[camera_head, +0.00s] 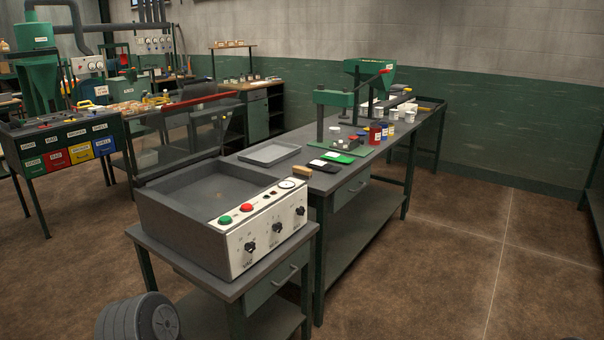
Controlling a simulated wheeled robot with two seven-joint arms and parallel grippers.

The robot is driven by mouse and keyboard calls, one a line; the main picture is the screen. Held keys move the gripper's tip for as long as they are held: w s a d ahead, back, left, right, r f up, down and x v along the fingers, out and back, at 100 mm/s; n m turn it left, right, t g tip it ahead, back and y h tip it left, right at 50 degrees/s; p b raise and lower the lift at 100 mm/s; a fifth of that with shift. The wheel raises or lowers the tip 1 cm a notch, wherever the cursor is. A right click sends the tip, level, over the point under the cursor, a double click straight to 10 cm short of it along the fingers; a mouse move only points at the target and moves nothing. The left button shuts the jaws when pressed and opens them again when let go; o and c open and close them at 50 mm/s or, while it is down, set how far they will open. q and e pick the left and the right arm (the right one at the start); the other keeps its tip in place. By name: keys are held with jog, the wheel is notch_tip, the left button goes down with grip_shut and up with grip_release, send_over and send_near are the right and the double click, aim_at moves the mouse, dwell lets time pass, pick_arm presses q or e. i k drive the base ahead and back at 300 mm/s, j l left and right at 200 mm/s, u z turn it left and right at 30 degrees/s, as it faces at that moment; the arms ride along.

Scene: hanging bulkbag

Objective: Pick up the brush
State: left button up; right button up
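A small brown block-shaped thing (302,171), which looks like the brush, lies on the near end of the long grey workbench (328,180). It is just behind the right back corner of the grey box machine (222,207). It is small in the view, and its bristles cannot be made out. Neither of my grippers shows in the head view.
The machine's open lid (180,140) stands up behind it. A ribbed grey round object (138,318) is at the bottom left. The floor at right is clear.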

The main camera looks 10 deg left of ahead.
aim_at(300, 171)
jog(key=i+l+u, duration=0.1)
jog(key=i+l, duration=0.35)
jog(key=i, duration=0.35)
jog(key=i+l, duration=0.45)
jog(key=i, duration=0.3)
jog(key=i+l+u, duration=0.15)
jog(key=i+l, duration=0.35)
jog(key=i, duration=0.25)
jog(key=i+l+u, duration=0.1)
jog(key=i+l, duration=0.45)
jog(key=i, duration=0.2)
